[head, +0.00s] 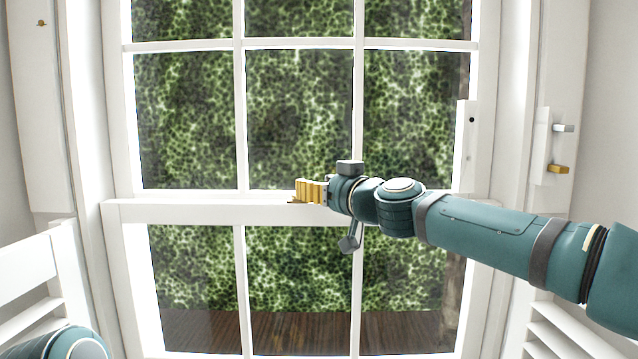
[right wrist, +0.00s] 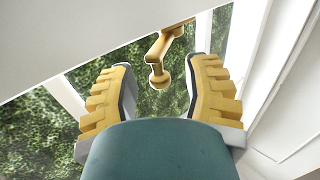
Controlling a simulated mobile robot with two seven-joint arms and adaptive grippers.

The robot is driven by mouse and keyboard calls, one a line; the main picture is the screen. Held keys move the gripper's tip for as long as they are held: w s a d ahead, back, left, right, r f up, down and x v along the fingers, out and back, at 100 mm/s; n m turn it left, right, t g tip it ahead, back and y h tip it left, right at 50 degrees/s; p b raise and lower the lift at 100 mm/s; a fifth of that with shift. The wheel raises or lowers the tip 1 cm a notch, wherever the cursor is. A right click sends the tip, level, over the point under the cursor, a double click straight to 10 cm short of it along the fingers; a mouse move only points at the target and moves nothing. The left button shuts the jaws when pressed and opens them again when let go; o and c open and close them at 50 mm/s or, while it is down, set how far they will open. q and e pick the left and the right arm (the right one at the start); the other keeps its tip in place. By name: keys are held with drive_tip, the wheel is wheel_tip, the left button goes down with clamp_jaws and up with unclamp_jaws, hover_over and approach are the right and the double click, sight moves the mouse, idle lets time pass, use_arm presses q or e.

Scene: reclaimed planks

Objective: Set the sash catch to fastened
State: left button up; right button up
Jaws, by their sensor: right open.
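The sash catch (right wrist: 161,48) is a brass-coloured arm with a round knob, seen in the right wrist view at the top middle. My right gripper (head: 299,191) is at the window's meeting rail (head: 200,211) in the head view and hides most of the catch there. In the right wrist view its yellow fingers (right wrist: 160,80) are open, one on each side of the knob, with visible gaps. I cannot tell from these views whether the catch is engaged. My left gripper is out of view; only a teal part of my left arm shows at the lower left.
The white sash window has glazing bars with green foliage behind. A side fitting with a grey peg (head: 563,128) and a brass peg (head: 558,169) is on the right frame. White slatted panels (head: 40,270) stand at lower left and lower right.

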clamp_jaws()
